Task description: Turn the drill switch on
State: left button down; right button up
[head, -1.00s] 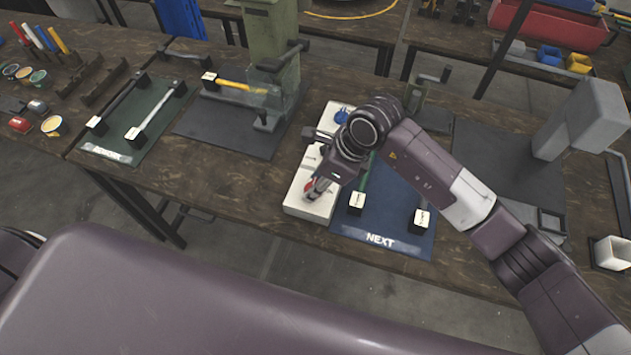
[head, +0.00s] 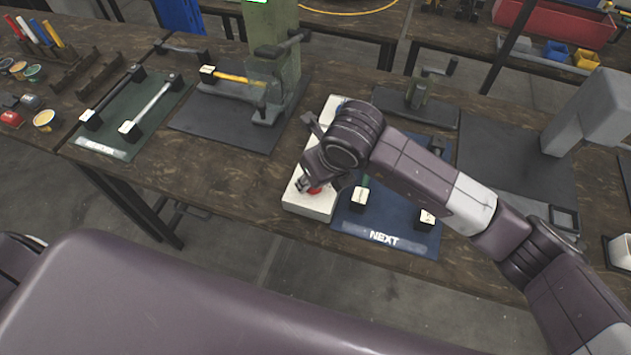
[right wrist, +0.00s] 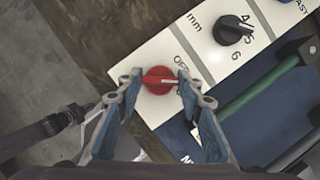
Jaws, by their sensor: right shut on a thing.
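The drill switch is a round red knob (right wrist: 159,80) with a raised bar, on the near end of a white control panel (right wrist: 185,50). The letters "OF" show beside the knob, partly hidden by a finger. My right gripper (right wrist: 160,82) is shut on the knob, with one blue finger on each end of its bar. In the head view the red knob (head: 314,190) shows just under my right gripper (head: 308,187). I cannot tell which way the knob points. My left gripper is not in view.
A black knob (right wrist: 232,30) sits farther along the panel. A blue mat (head: 375,222) marked "NEXT" lies right of the panel. A grey machine (head: 600,110) stands right.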

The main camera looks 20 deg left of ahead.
jog(key=m+t+h+b, duration=0.1)
jog(key=m+b, duration=0.2)
jog(key=m, duration=0.1)
jog(key=shift+a+f, duration=0.1)
jog(key=shift+a, duration=0.05)
jog(key=shift+m+t+h+b, duration=0.3)
jog(key=shift+m+h+b, duration=0.2)
jog(key=shift+m+b, duration=0.45)
jog(key=shift+m, duration=0.25)
jog(key=o, duration=1.2)
jog(key=shift+s, duration=0.1)
jog(key=shift+c, duration=0.2)
jog(key=shift+r, duration=0.2)
jog(key=v, duration=1.2)
